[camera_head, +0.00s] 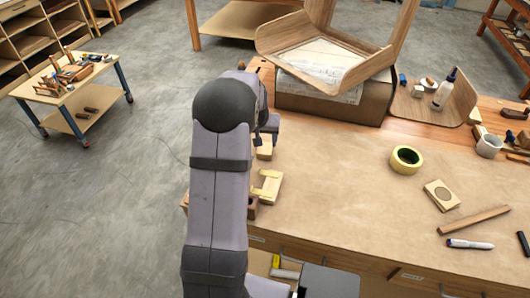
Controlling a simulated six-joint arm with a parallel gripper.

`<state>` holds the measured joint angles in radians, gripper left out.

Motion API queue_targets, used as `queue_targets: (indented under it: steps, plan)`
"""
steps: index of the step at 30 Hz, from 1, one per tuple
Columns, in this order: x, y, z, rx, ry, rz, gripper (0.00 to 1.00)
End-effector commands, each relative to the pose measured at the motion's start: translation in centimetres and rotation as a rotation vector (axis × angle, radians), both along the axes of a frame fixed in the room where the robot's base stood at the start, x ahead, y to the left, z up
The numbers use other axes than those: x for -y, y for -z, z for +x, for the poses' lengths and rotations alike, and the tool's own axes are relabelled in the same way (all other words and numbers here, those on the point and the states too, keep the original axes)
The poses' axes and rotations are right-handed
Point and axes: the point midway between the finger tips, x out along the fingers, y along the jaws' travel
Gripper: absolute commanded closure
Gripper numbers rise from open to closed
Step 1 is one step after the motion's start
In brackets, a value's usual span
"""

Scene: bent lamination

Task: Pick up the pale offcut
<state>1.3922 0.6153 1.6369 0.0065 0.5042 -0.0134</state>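My gripper (259,140) points down near the bench's left edge, mostly hidden behind my grey arm. A dark finger shows, but I cannot see whether the fingers are apart. A small pale wood block (264,153), which may be the pale offcut, is right below the fingertip; I cannot tell whether they touch. A larger pale block (270,188) with a yellowish piece on it lies nearer the front edge. A dark brown block (253,208) sits beside it, partly hidden by my arm.
Yellow tape (406,160), a square wood piece (442,195), a wood strip (474,220) and a marker (470,244) lie right. The paper-covered middle of the bench (335,185) is clear.

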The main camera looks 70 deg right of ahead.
Motion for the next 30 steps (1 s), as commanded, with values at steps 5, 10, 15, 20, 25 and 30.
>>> queue_targets:
  steps: [5,10,15,20,25,30]
  plan:
    - [0.9,0.2,-1.5,0.001,0.029,-0.008,0.34]
    - [1.0,0.6,-1.4,0.001,0.028,-0.007,0.34]
    - [1.4,1.7,-1.3,0.001,0.027,-0.006,0.34]
    - [1.6,2.2,-1.2,0.001,0.027,-0.007,0.34]
    - [1.7,2.4,-1.2,0.001,0.026,-0.006,0.34]
    - [2.1,3.5,-1.0,0.000,0.026,-0.004,0.34]
